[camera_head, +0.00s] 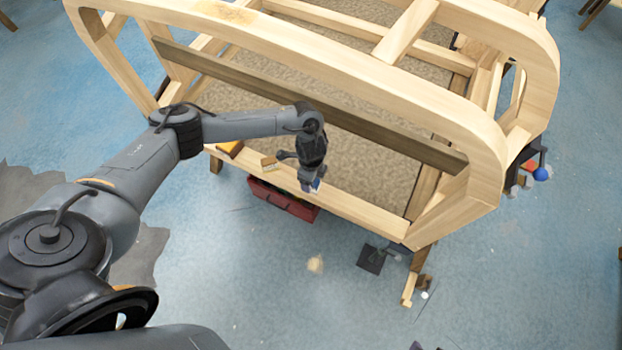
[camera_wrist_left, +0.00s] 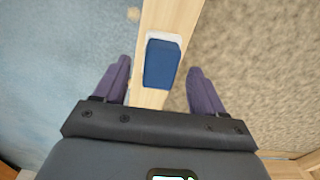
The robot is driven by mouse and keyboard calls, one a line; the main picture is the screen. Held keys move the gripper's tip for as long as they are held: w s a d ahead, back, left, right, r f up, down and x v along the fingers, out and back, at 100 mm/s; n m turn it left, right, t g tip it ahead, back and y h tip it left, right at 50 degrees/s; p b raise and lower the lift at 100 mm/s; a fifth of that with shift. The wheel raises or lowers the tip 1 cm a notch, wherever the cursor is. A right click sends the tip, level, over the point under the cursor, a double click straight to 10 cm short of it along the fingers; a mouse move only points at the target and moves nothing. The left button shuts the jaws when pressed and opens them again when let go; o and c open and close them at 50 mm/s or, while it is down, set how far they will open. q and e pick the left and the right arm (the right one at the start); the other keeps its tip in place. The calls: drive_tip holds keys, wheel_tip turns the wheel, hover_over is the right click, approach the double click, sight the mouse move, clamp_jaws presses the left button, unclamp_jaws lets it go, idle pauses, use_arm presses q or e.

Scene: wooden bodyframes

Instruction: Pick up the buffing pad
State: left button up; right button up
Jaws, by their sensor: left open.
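The buffing pad, a blue block with a white edge (camera_wrist_left: 163,63), lies on the light wooden beam in the left wrist view. In the head view only a small blue bit of the pad (camera_head: 316,185) shows beside my gripper. My left gripper (camera_head: 309,184) points down over the lower front beam of the wooden bodyframe. In the left wrist view its open fingers (camera_wrist_left: 160,70) stand on either side of the beam, with the pad between and slightly ahead of them. The fingers appear apart from the pad. My right gripper is not in view.
A red toolbox (camera_head: 285,201) is below. Blue floor in front is mostly clear.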

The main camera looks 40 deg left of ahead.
use_arm(q)
drive_tip(key=shift+f, duration=1.2)
drive_tip(key=c, duration=1.1)
drive_tip(key=shift+o, duration=0.2)
drive_tip(key=shift+r, duration=0.15)
drive_tip(key=shift+r, duration=0.45)
drive_tip(key=r, duration=0.1)
drive_tip(key=r+p, duration=0.1)
drive_tip(key=r, duration=0.1)
drive_tip(key=shift+w+d+r, duration=0.1)
drive_tip(key=shift+d+r, duration=0.2)
drive_tip(key=shift+d, duration=0.05)
drive_tip(key=w+d+r+p, duration=0.2)
drive_tip(key=d+r, duration=0.4)
drive_tip(key=d, duration=0.4)
drive_tip(key=shift+w+d+r, duration=0.15)
drive_tip(key=shift+w+d, duration=0.15)
drive_tip(key=shift+d, duration=0.05)
